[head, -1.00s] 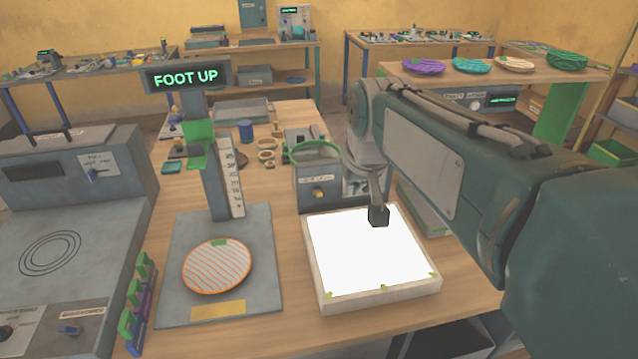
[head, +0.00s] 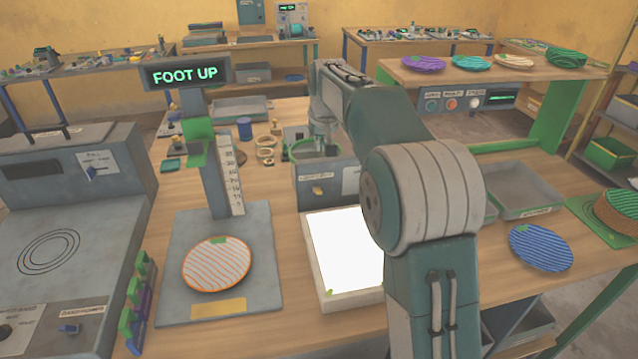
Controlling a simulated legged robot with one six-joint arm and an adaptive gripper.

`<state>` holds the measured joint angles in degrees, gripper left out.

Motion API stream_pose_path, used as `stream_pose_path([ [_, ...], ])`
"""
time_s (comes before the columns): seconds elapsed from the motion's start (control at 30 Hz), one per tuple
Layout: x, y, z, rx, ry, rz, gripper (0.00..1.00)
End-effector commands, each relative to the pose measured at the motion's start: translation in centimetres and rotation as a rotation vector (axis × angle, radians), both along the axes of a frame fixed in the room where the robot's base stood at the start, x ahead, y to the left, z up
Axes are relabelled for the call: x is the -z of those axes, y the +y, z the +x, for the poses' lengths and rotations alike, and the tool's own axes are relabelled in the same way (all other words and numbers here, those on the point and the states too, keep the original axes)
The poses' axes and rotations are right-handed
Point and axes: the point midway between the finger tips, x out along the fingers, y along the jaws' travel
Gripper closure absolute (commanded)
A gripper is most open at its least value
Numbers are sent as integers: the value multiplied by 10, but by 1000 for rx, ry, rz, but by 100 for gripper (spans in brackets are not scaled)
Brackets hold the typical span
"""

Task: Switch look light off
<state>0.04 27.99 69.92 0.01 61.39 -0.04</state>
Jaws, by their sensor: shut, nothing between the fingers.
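The look light panel (head: 342,255) glows bright white in a pale frame on the bench. Behind it stands a grey box (head: 310,175) with a small brass-coloured switch (head: 318,190) on its front face and a label above it too small to read surely. My gripper (head: 328,148) is shut and empty, pointing down at the top of this box, by the green ring there. It is behind and above the switch in the picture; I cannot tell whether it touches the box. My arm hides the panel's right side.
Left of the panel is a press with a "FOOT UP" display (head: 186,75) and an orange-striped plate (head: 217,264) on its base. A blue-striped plate (head: 541,248) and a grey tray (head: 525,190) lie to the right. Bare bench shows in front of the panel.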

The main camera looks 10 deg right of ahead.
Motion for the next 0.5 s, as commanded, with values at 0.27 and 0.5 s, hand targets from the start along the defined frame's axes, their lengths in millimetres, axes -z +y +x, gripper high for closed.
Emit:
stream_pose_path([
  [0.27, 1, 0, 0, 0, 1, 0, 100],
  [0.5, 29, 0, 10, 0, 4, 0, 100],
])
